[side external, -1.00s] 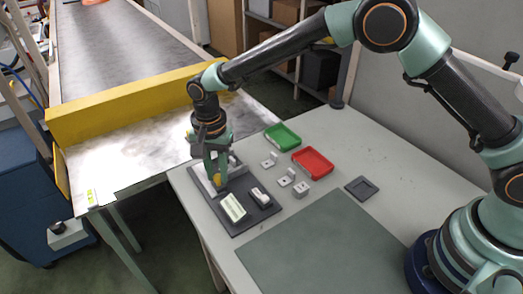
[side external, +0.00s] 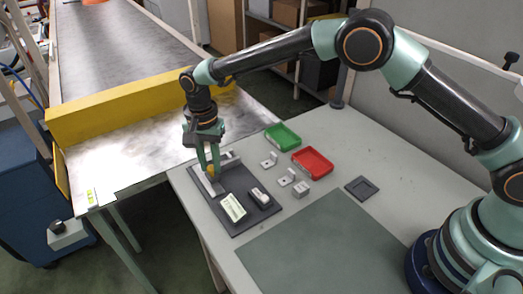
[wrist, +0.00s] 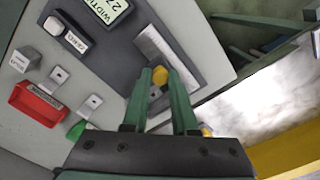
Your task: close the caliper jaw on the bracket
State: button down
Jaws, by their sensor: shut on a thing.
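The caliper sits on a dark board (side external: 240,222) at the left edge of the table, with a pale metal rail (side external: 207,184). Its yellow knob (side external: 211,174) is between the fingers of my gripper (side external: 209,168). In the wrist view my gripper (wrist: 160,74) is shut on the yellow knob (wrist: 154,50), fingers either side of it. The readout (side external: 233,207) stands on the board; in the wrist view the readout (wrist: 100,10) shows "WIDTH" and a number starting 27. My fingers partly hide the jaw, and I cannot tell whether a bracket lies in it.
A small button box (side external: 260,196) is on the board. Two metal brackets (side external: 269,160) (side external: 287,177) and a grey block (side external: 301,189) stand right of it. A green tray (side external: 283,136), a red tray (side external: 312,162) and a dark square holder (side external: 361,188) lie farther right. A yellow barrier (side external: 135,103) crosses the conveyor behind.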

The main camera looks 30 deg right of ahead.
jog(key=shift+w+r, duration=0.1)
jog(key=shift+w, duration=0.05)
jog(key=c, duration=0.7)
grip_release()
jog(key=shift+r, duration=6.05)
